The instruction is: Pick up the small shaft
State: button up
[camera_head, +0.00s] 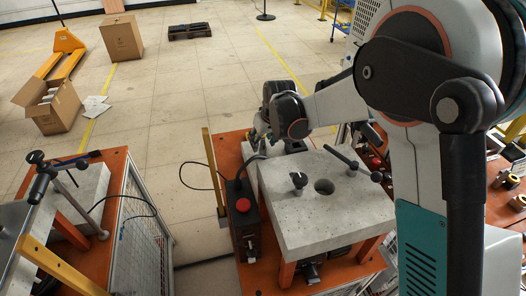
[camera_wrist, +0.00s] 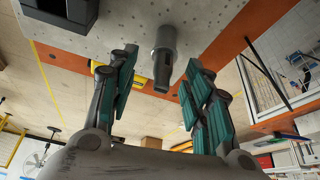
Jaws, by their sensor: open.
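The small shaft, a grey stepped cylinder with a dark slotted end (camera_wrist: 164,58), shows in the wrist view against the grey slab. It appears between the fingertips of my gripper (camera_wrist: 157,72), with a visible gap on each side. The two teal-padded fingers are apart and hold nothing. How deep the shaft sits between them is hard to tell. In the head view my gripper (camera_head: 262,138) is at the far left edge of the grey slab (camera_head: 300,222), mostly hidden by my arm.
A control box with a red button (camera_head: 243,205) and a yellow post (camera_head: 212,170) are at the left. Open floor lies behind.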

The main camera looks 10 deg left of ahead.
aim_at(261, 144)
jog(key=b+x, duration=0.1)
jog(key=x, duration=0.2)
jog(key=shift+a+f, duration=0.15)
jog(key=shift+f, duration=0.15)
grip_shut()
jog(key=shift+r, duration=0.2)
